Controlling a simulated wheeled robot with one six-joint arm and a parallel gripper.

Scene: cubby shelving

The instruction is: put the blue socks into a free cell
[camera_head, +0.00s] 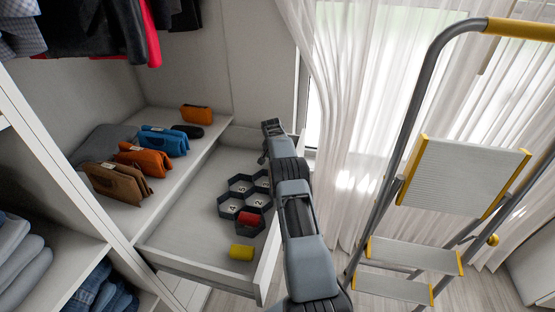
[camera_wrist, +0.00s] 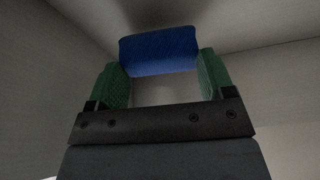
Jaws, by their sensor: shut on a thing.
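The blue socks (camera_wrist: 158,50) are a rolled blue bundle between the green finger pads of my gripper (camera_wrist: 162,78) in the wrist view. My gripper is shut on them. In the head view the blue socks cannot be made out, and my arm hides part of that area. The hexagonal cell organizer (camera_head: 229,195) sits in the open drawer, left of my arm. Red socks (camera_head: 250,217) lie in its near cell. Several other cells look empty, with number labels on their floors. Its right edge is partly hidden by my arm.
A yellow roll (camera_head: 242,252) lies on the drawer floor (camera_head: 190,235) in front of the organizer. Brown (camera_head: 117,182), orange and blue pouches stand on the shelf at left. A stepladder (camera_head: 465,180) stands at right. Clothes hang above left.

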